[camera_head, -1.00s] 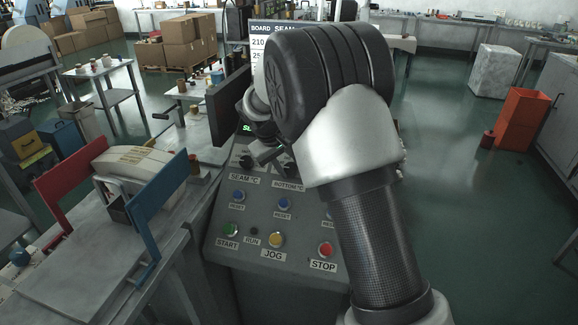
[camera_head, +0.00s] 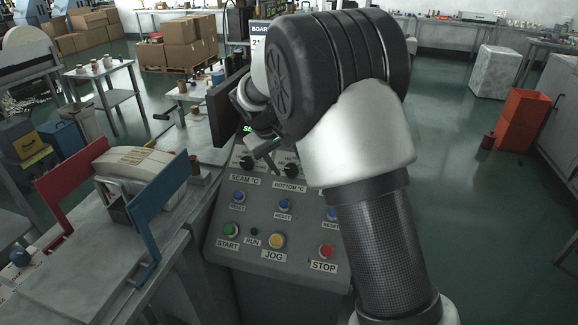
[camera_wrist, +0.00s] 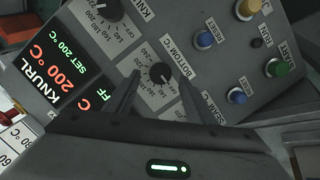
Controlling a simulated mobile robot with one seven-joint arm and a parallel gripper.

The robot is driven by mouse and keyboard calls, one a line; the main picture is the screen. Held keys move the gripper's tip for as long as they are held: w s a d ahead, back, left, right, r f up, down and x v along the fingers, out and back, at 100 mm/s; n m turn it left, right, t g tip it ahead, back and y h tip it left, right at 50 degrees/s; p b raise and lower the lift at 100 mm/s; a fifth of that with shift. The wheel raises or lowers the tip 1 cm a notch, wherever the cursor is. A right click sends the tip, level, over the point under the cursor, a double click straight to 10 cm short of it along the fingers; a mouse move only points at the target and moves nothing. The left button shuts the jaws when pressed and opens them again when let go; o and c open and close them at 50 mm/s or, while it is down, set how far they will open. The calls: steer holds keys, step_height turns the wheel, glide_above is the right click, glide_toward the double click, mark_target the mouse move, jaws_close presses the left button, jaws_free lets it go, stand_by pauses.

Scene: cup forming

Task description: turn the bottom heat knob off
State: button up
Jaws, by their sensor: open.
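The bottom heat knob (camera_wrist: 159,74) is a black dial with a numbered scale and a "BOTTOM °C" label beside it. In the head view the bottom knob (camera_head: 291,170) shows just left of my arm. In the wrist view my gripper (camera_wrist: 160,80) is open, its fingertips toward the left and right sides of this knob; I cannot tell whether they touch it. In the head view my gripper (camera_head: 266,153) is partly hidden by my wrist, above the panel. The knob's exact setting is too small to read surely.
The seam knob (camera_head: 247,162) is left of the bottom knob. The knurl knob (camera_wrist: 104,8) is nearby in the wrist view. Blue reset buttons (camera_head: 284,205), a green start button (camera_head: 230,229), yellow jog (camera_head: 276,241) and red stop (camera_head: 324,251) lie below. A display (camera_wrist: 68,65) reads KNURL 200 °C.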

steer(key=v, duration=1.4)
steer(key=s+d+r+m+y+p, duration=0.15)
steer(key=s+d+r+p, duration=0.35)
steer(key=s, duration=0.6)
steer(key=s+d+r+m+y+p, duration=0.15)
steer(key=s+d+r, duration=0.25)
steer(key=s+d, duration=0.55)
steer(key=s+a+f+m+t, duration=0.1)
steer(key=s+a+f, duration=0.1)
steer(key=s, duration=0.8)
steer(key=shift+s+f, duration=0.2)
steer(key=shift+f, duration=0.15)
steer(key=shift+d, duration=0.1)
